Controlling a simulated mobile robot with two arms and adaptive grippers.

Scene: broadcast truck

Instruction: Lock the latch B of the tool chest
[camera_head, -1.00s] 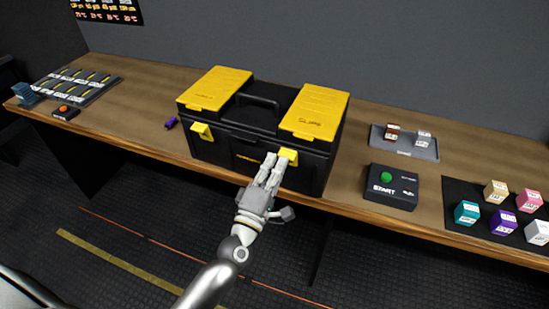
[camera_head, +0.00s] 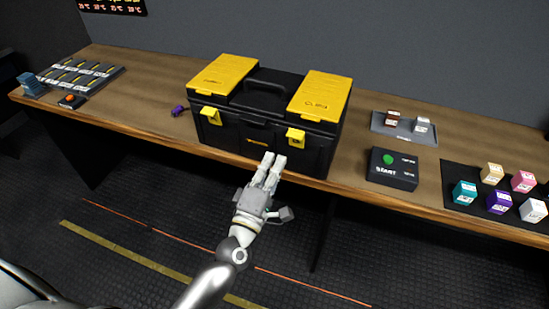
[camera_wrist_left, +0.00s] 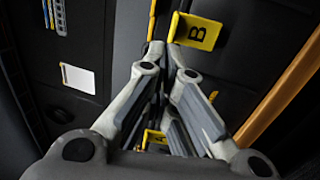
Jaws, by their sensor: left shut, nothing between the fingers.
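The black tool chest (camera_head: 262,133) with yellow lids stands shut on the bench. Latch B (camera_head: 295,137) is the yellow tab on the right of its front; it also shows in the left wrist view, marked with a B (camera_wrist_left: 198,32). The other latch (camera_head: 211,115), on the left, shows in the wrist view as a yellow tab marked A (camera_wrist_left: 155,138). Both tabs seem to stick out from the front. My left gripper (camera_head: 272,158) is shut and empty, its tips just below and left of latch B, seemingly apart from it. My right gripper is out of view.
A black box with a green button (camera_head: 392,168) and a grey tray (camera_head: 404,128) stand right of the chest. Several coloured cubes lie on a dark mat (camera_head: 452,177) further right. A purple object (camera_head: 178,111) lies left of the chest. The bench's front edge runs close below the chest.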

